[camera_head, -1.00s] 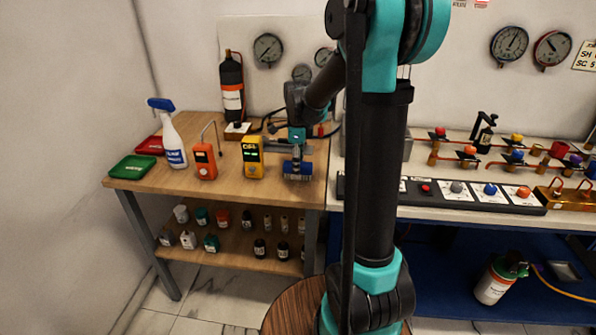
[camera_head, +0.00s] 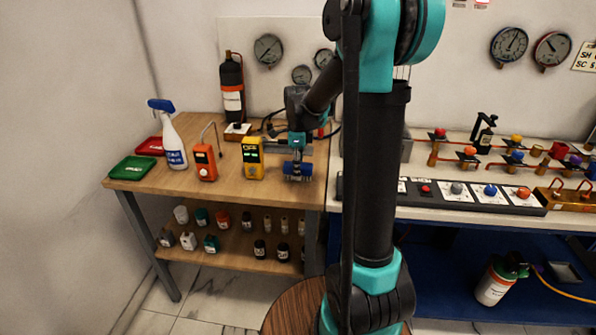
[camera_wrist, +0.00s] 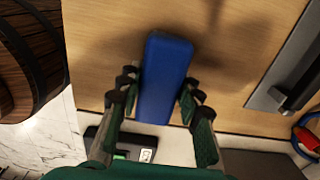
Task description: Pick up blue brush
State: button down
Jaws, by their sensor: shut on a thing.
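The blue brush (camera_head: 298,171) is at the right end of the wooden table, below my gripper (camera_head: 298,150). It also shows in the wrist view as a long blue block (camera_wrist: 166,78) between the two fingers of my gripper (camera_wrist: 160,104). The fingers are closed on its sides. The brush's underside is hidden in the wrist view, and I cannot tell whether it touches the table.
A yellow meter (camera_head: 252,158) stands just left of the brush, with an orange meter (camera_head: 205,162) and a spray bottle (camera_head: 172,140) further left. A black control strip (camera_head: 440,195) lies on the bench to the right. Bare wood lies in front of the meters.

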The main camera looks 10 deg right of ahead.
notch_tip(320, 180, up, 20)
dwell(0.6)
